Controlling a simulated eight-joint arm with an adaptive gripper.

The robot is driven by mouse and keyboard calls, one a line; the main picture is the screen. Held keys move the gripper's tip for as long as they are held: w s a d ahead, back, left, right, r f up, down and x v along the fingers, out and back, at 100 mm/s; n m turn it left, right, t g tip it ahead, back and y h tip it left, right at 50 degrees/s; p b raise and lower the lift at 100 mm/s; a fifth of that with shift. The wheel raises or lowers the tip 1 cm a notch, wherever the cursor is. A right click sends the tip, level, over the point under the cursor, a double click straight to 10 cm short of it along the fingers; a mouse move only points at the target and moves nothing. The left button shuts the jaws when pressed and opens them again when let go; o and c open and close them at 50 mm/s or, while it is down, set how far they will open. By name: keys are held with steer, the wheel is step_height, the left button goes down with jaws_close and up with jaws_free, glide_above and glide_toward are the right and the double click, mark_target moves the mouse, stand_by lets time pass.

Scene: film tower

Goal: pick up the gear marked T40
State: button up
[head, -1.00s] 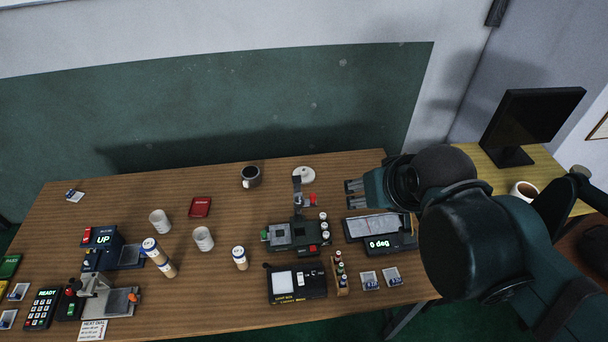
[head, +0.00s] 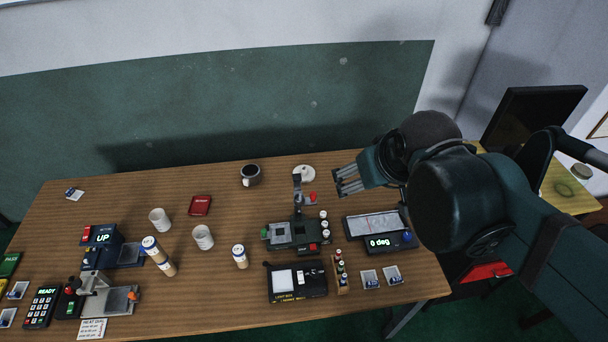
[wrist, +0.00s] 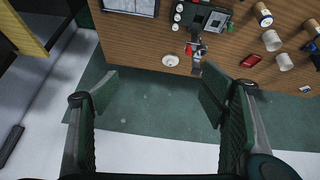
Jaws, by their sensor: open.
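No T40 mark is readable in either view, so I cannot tell which thing is that gear. Three small white round pieces (head: 324,226) stand in a row beside the dark device (head: 290,234); they also show at the top of the wrist view (wrist: 176,18). Whether they are gears is too small to tell. My gripper (head: 339,182) is open and empty above the table's back right, to the right of the white disc (head: 304,173). In the wrist view its fingers (wrist: 160,75) are spread wide, with nothing between them.
A lever and red knob (head: 312,197) rise from the device. The display unit (head: 380,233) reads "0 deg". A light box (head: 297,282) and a rack of small bottles (head: 341,271) stand in front. A dark mug (head: 250,175) stands at the back.

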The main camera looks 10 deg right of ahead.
steer(key=w+a+f+n+g+b, duration=0.15)
steer(key=w+n, duration=0.45)
steer(key=w, duration=0.8)
steer(key=n+g+h+b, duration=0.4)
steer(key=n+b, duration=0.1)
steer(key=n, duration=0.8)
glide_above(304, 169)
steer(key=s+a, duration=0.1)
steer(key=a, duration=0.1)
step_height(304, 169, down, 34)
steer(key=shift+w+a+f, duration=0.15)
steer(key=shift+a+f, duration=0.15)
steer(key=shift+f, duration=0.45)
steer(key=shift+x, duration=1.25)
steer(key=shift+f, duration=0.1)
